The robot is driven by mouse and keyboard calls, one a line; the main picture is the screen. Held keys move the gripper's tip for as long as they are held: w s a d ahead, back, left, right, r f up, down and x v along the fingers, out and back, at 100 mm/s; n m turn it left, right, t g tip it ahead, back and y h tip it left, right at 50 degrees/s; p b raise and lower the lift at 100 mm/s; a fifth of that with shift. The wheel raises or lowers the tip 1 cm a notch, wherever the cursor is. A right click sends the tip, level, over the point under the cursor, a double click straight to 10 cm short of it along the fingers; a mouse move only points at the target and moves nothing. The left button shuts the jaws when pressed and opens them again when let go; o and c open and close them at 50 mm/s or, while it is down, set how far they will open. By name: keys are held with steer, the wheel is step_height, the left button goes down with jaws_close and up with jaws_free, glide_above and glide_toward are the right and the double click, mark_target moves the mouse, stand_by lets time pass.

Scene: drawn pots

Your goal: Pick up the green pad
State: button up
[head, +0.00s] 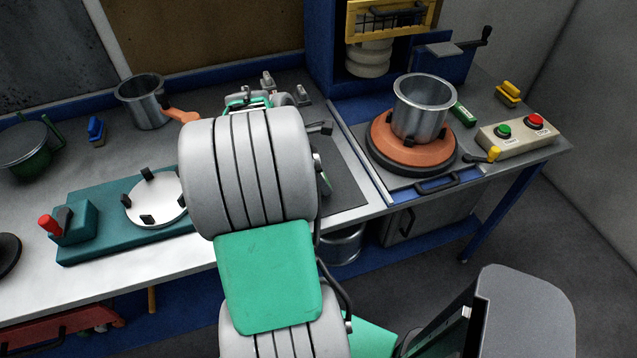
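A small green pad (464,114) lies on the worktop at the right, just right of the steel pot (424,108) on its round orange base. My arm fills the middle of the view and reaches away over the bench. Its far end shows only in part above the thick grey arm link, well left of the green pad. My gripper's fingers cannot be made out clearly there, so whether they are open or shut does not show.
A control box (517,134) with green and red buttons and a yellow block (508,94) stand right of the pad. A crank handle (460,46) juts out behind it. At the left are a pot with an orange handle (146,101), a blue block (96,131) and a teal fixture (100,222).

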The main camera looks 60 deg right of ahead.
steer(key=w+a+r, duration=0.3)
steer(key=a+r, duration=0.7)
steer(key=a, duration=0.3)
steer(key=shift+w+a+r, duration=0.25)
steer(key=shift+w+a, duration=0.05)
